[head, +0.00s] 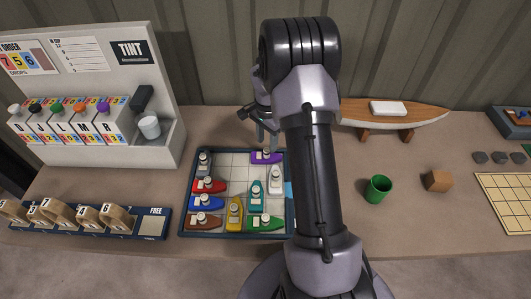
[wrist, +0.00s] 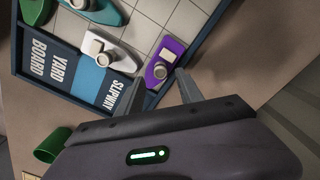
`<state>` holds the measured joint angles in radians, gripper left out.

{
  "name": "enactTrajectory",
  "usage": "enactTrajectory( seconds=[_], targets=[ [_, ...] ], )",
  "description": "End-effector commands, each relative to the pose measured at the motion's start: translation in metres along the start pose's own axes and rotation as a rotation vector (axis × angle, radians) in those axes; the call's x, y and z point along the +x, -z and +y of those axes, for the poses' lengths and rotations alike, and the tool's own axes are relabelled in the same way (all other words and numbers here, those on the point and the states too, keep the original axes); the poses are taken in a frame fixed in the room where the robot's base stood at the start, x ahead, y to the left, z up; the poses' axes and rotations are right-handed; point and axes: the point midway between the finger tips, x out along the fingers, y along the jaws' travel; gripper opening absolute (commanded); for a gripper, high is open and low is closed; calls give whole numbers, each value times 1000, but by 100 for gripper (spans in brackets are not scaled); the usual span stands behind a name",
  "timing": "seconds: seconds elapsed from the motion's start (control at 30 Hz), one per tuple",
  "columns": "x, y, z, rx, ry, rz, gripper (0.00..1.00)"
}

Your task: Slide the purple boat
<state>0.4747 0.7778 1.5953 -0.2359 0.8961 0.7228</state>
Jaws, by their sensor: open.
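The purple boat (head: 267,157) lies at the far right corner of the yard board (head: 240,236), with a light cabin and round funnel on top. In the wrist view the purple boat (wrist: 160,72) is just beyond my fingertips, its near end between their lines. My gripper (head: 265,141) is open and empty at the board's far edge, by the purple boat; it also shows in the wrist view (wrist: 160,76). I cannot tell whether the fingers touch the boat. My arm hides part of the board's right side.
Other boats share the board: red (head: 207,186), blue (head: 206,202), brown (head: 203,221), yellow (head: 235,214), teal (head: 257,196), green (head: 265,222), white (head: 275,179) and grey (head: 204,163). A green cup (head: 378,189) and wooden block (head: 438,181) stand right. A model hull (head: 395,113) stands behind.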

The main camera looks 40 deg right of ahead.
Motion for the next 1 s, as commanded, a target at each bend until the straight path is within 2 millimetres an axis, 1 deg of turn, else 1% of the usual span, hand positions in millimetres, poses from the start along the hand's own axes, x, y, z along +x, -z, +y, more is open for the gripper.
enactTrajectory(
  seconds=[0.03, 0.1, 0.2, 0.33, 0.57, 0.7, 0.77, 0.8, 1.0],
  targets=[
    [16, 0, 0, 0, -2, -2, 43],
    [30, 0, 0, -1, -2, -1, 43],
    [43, 0, 0, -2, -1, 0, 43],
    [50, 0, 0, -2, 0, 0, 43],
    [49, 0, 0, -2, 1, 0, 43],
    [49, 0, 0, -2, 1, 0, 16],
    [49, 0, 0, -2, 1, 0, 4],
    [49, 0, 0, -2, 1, 0, 0],
    [49, 0, 0, -2, 1, 0, 0]
  ],
)
